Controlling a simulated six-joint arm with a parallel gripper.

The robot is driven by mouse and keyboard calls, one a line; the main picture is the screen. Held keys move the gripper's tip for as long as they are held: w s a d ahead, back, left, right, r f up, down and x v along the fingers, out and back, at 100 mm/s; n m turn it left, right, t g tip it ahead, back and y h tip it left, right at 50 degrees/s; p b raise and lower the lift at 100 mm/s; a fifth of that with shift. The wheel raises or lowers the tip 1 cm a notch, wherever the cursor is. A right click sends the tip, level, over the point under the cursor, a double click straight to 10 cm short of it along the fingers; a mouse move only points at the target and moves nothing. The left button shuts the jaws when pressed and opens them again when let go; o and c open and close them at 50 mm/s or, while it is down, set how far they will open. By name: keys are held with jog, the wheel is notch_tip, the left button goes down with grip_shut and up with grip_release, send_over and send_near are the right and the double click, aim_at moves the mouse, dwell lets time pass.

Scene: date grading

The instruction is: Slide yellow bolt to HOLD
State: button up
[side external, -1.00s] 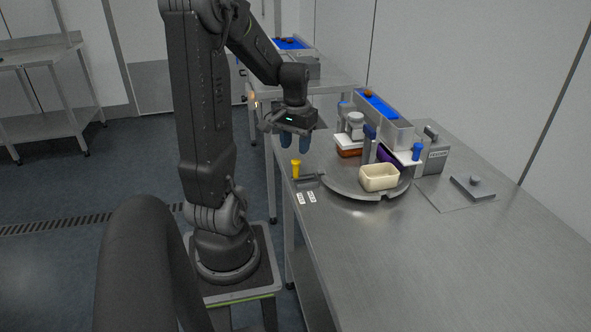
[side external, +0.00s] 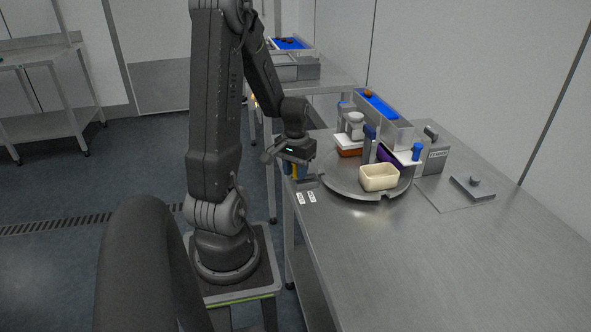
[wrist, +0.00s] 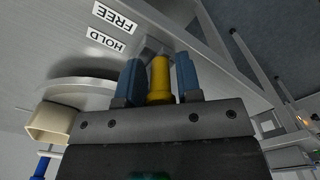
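The yellow bolt (wrist: 160,80) stands between the two blue fingers of my gripper (wrist: 159,82) in the wrist view. One finger is on each side, very close to it; I cannot tell whether they touch it. In the side view my gripper (side external: 295,170) is low at the table's left edge, with the bolt (side external: 296,172) partly hidden below it. The HOLD label (wrist: 105,40) and the FREE label (wrist: 115,16) lie on the table beyond the bolt in the wrist view, HOLD nearer the round turntable (wrist: 84,82).
The turntable (side external: 343,187) carries a cream tub (side external: 379,177) and several other items right of my gripper. A grey box (side external: 434,157) and a flat plate with a knob (side external: 473,187) lie farther right. The front table surface is clear.

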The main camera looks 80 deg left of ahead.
aim_at(308, 175)
grip_shut()
jog(key=shift+w, duration=1.8)
jog(key=shift+o, duration=1.4)
grip_release()
jog(key=shift+r, duration=0.15)
notch_tip(308, 175, up, 14)
jog(key=shift+f, duration=0.2)
